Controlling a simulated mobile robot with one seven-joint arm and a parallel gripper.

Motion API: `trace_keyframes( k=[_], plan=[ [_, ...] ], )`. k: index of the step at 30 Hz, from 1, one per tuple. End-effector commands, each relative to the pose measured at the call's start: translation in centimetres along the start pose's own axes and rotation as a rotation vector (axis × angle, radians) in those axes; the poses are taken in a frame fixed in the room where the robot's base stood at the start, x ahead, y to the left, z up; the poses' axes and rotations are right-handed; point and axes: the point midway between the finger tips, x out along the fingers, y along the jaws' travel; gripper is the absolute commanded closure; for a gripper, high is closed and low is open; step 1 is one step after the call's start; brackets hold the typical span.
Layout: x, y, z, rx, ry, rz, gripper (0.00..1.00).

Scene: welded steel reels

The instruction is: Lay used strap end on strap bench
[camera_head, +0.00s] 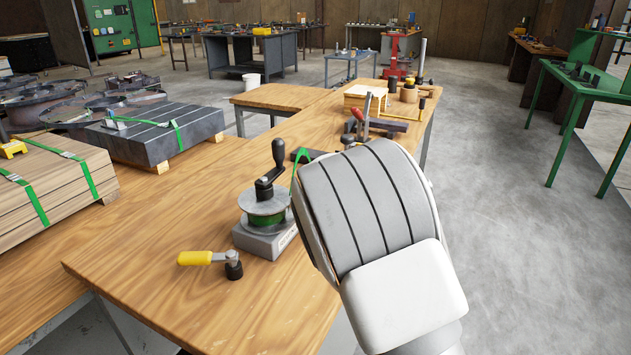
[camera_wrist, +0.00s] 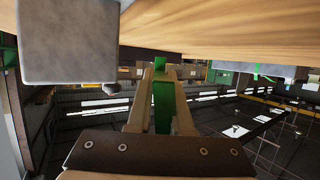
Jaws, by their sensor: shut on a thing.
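My gripper (camera_wrist: 159,72) shows in the wrist view, its two tan fingers shut on a green strap end (camera_wrist: 164,105). The strap runs between the fingers, and a short piece shows past the tips, near a wooden surface (camera_wrist: 205,28). In the head view my white arm hides the gripper. A green strap (camera_head: 299,165) arcs up beside my arm, by the strap dispenser (camera_head: 265,243) with its green reel and black crank. The dispenser stands on the wooden bench (camera_head: 200,310). I cannot tell whether the held end touches the bench.
A yellow-handled crank tool (camera_head: 209,258) lies left of the dispenser. Strapped boards (camera_head: 40,190) and a strapped grey slab (camera_head: 157,133) sit on the left. Clamps and a small wooden box (camera_head: 365,96) crowd the bench's far end. The near bench surface is mostly clear.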

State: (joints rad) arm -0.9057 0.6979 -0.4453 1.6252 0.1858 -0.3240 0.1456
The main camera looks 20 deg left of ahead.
Motion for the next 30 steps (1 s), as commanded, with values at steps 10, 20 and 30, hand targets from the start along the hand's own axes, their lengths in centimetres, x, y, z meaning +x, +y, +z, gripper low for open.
trace_keyframes(
  k=[10, 20, 30],
  plan=[
    [0.03, 0.00, 0.08, 0.000, 0.000, 0.000, 1.00],
    [0.17, 0.00, 0.47, 0.000, 0.000, 0.000, 1.00],
    [0.26, 0.01, 0.70, 0.000, 0.000, 0.000, 1.00]
  ],
)
